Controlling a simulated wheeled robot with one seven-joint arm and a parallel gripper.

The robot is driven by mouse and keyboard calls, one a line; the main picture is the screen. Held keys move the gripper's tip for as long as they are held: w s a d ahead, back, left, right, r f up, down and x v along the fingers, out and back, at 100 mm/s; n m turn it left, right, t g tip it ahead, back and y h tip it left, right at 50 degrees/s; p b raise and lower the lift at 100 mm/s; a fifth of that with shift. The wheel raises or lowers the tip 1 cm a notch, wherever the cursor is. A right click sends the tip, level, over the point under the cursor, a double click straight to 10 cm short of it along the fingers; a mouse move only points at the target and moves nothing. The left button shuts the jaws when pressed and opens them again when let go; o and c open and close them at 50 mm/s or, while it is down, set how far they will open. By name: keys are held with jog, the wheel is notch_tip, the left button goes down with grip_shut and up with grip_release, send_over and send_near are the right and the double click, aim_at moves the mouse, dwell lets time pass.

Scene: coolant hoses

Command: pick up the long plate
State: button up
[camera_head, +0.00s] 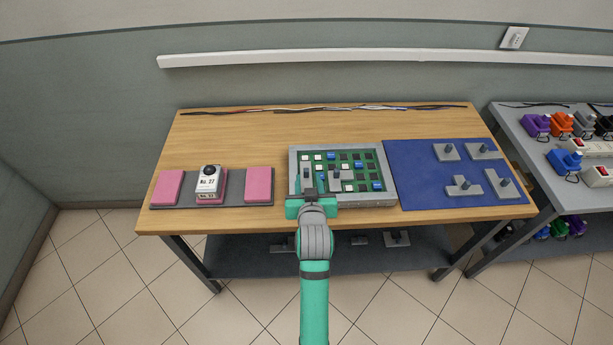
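Several grey plates with upright dark pegs lie on the blue mat (420,180) at the right of the wooden table. They are a back left plate (440,155), a back right plate (486,155), a front left plate (459,191) and a front right plate (502,191). Their shapes differ a little, and I cannot tell surely which is the long plate. Another grey plate (341,178) with a peg lies on the green board in the grey tray (372,201). My gripper (307,181) is over the tray's front left, left of that plate; its fingers are too small to read.
A dark strip (232,188) with pink pads and a white block marked No. 27 (207,183) lies at left. Cables (320,109) run along the table's back edge. A grey table (520,140) with coloured connectors stands at right.

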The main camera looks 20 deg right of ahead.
aim_at(306, 172)
jog(key=shift+x, duration=3.35)
jog(key=shift+w+a+r, duration=0.1)
jog(key=shift+a+r, duration=0.1)
grip_shut()
